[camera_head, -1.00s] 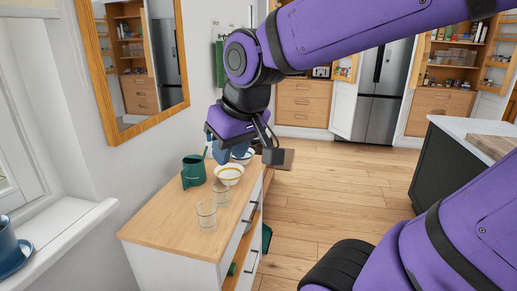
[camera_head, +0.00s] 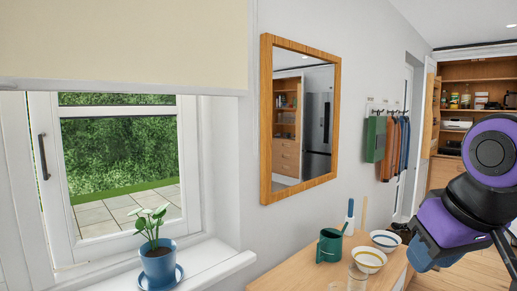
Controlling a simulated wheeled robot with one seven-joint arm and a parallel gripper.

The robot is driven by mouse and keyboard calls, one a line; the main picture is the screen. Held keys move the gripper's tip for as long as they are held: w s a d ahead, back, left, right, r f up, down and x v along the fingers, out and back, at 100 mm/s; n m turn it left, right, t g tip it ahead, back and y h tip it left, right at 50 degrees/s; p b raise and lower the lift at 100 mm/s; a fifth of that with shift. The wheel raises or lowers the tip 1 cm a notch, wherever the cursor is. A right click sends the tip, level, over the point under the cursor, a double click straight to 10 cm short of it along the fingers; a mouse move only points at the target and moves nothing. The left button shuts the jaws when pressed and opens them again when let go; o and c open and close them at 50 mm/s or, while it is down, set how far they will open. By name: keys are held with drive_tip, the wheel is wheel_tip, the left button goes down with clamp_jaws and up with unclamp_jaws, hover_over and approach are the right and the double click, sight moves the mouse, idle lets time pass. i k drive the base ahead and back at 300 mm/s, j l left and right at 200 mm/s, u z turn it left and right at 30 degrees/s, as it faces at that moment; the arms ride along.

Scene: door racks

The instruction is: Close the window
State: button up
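The window (camera_head: 120,160) is on the left, a white-framed glass pane with greenery and paving behind it. Its dark upright handle (camera_head: 42,157) is on the left side of the sash. The sash looks set at an angle to the frame at its left, but I cannot tell how far it stands open. My gripper (camera_head: 500,250) is at the far right, well apart from the window. It points downward and is partly cut off by the picture edge. Its fingertips do not show clearly, and I see nothing held.
A blue potted plant (camera_head: 158,262) on a saucer stands on the white sill (camera_head: 215,262) before the window. A cream blind (camera_head: 120,40) hangs above. A wooden cabinet top (camera_head: 300,275) at lower right holds a green mug (camera_head: 329,246), bowls and glasses. A mirror (camera_head: 265,120) hangs between.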

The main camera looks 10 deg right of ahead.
sight(46, 113)
drive_tip(key=j+u, duration=0.15)
drive_tip(key=u, duration=0.2)
drive_tip(key=j+u, duration=0.2)
drive_tip(key=u, duration=0.2)
drive_tip(key=j+u, duration=0.15)
drive_tip(key=u, duration=0.2)
